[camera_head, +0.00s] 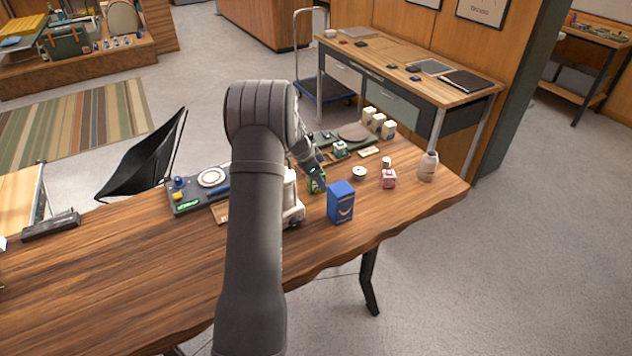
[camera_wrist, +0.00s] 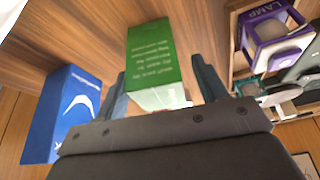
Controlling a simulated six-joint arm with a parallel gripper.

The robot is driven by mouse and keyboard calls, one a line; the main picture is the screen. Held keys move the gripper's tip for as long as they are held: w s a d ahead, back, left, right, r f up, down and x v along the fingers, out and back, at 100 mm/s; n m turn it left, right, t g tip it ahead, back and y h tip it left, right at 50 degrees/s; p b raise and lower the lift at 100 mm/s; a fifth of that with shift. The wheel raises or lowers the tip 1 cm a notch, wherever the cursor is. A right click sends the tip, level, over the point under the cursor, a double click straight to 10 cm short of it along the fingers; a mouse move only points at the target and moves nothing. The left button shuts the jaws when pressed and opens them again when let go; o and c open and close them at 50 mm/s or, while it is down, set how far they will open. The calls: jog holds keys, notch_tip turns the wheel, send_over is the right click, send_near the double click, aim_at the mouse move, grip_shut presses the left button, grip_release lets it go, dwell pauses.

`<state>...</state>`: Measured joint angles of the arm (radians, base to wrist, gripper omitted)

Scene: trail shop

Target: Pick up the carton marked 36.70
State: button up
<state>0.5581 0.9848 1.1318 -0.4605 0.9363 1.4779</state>
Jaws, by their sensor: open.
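A green carton (camera_wrist: 154,55) with white print stands between the two spread fingers of my gripper (camera_wrist: 159,72) in the wrist view; contact with the fingers is not clear. Its pale lower part is partly hidden by my gripper. In the head view the green carton (camera_head: 317,184) shows just below my gripper (camera_head: 314,174), partly covered by it. A blue carton (camera_head: 341,203) with a white curved mark stands to its right, and it also shows at the left of the wrist view (camera_wrist: 66,112). I cannot read 36.70 on any carton.
My arm hides part of a white object (camera_head: 294,210). The tabletop's front (camera_head: 345,250) is clear.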

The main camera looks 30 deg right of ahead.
jog(key=c, duration=1.1)
